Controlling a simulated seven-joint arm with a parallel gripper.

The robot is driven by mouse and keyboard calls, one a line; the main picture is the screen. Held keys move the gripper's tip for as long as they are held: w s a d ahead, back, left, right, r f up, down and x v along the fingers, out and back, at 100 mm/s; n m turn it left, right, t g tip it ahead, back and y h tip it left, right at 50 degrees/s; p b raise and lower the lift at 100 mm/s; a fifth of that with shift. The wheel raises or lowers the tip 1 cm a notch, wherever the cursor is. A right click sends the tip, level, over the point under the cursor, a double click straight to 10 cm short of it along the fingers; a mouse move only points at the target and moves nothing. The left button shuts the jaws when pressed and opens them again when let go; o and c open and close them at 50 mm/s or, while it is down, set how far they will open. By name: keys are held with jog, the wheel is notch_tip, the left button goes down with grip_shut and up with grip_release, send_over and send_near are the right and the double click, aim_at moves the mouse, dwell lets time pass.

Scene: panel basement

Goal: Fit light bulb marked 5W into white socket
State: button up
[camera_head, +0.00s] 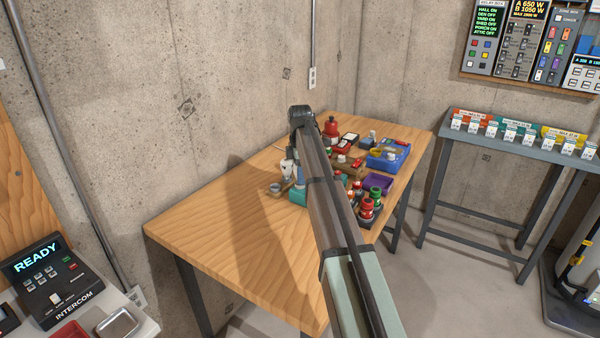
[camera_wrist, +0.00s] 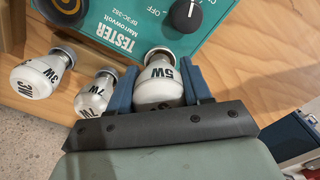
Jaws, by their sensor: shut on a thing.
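The bulb marked 5W (camera_wrist: 160,90) is between the blue fingers of my gripper (camera_wrist: 157,72) in the wrist view, and the gripper is shut on it. Its metal cap points to the top of the picture, beside the teal tester (camera_wrist: 125,28). Bulbs marked 3W (camera_wrist: 36,80) and 7W (camera_wrist: 93,97) lie to the left of the held bulb. In the head view my arm hides most of the gripper and the held bulb. I cannot pick out the white socket for certain in either view.
The wooden table (camera_head: 215,235) is bare at its front left. Red and green items (camera_head: 370,203), a purple tray (camera_head: 378,184) and a blue bin (camera_head: 388,155) crowd its right side. A concrete wall (camera_head: 200,90) rises behind it. A grey rack (camera_head: 520,145) stands to the right.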

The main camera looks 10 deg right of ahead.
jog(key=shift+f, duration=0.2)
jog(key=o, duration=0.8)
jog(key=shift+c, duration=0.2)
jog(key=shift+r, duration=5.45)
